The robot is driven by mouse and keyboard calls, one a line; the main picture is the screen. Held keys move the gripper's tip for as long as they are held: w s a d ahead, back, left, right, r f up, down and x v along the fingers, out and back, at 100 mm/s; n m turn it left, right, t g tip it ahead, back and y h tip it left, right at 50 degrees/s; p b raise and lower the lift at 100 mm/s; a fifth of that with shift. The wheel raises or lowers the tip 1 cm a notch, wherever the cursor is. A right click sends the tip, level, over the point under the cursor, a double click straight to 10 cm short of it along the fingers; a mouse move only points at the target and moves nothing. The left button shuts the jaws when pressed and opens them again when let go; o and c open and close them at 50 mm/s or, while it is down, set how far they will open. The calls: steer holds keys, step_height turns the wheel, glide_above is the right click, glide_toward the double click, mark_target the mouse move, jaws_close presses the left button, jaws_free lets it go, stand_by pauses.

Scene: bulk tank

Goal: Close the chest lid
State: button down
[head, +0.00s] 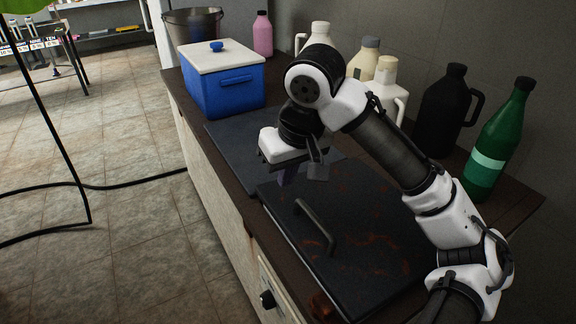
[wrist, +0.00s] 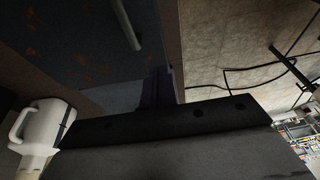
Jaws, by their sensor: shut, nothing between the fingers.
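The chest (head: 215,175) is a long pale cabinet with a dark brown rim. Its dark lid (head: 375,220), with rusty patches and a bar handle (head: 315,228), lies about flat over the near part; I cannot tell if a small gap remains under it. The lid (wrist: 75,40) and handle (wrist: 127,25) also show in the wrist view. My gripper (head: 286,175) is shut and empty, pointing down by the lid's far edge, apart from the handle. Its dark fingers show in the wrist view (wrist: 158,88). Whether the fingertips touch anything is unclear.
A second dark panel (head: 232,137) lies flat beyond the lid. A blue cooler box (head: 222,92) stands behind it. Several bottles line the wall side, including a green one (head: 495,145) and a black jug (head: 445,110). The tiled floor at left is open, with a black cable (head: 130,184).

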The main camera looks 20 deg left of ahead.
mark_target(277, 213)
steer(key=x, duration=0.6)
steer(key=s+b+x, duration=0.1)
steer(key=x, duration=0.2)
steer(key=shift+d+f, duration=0.1)
steer(key=shift+d, duration=0.25)
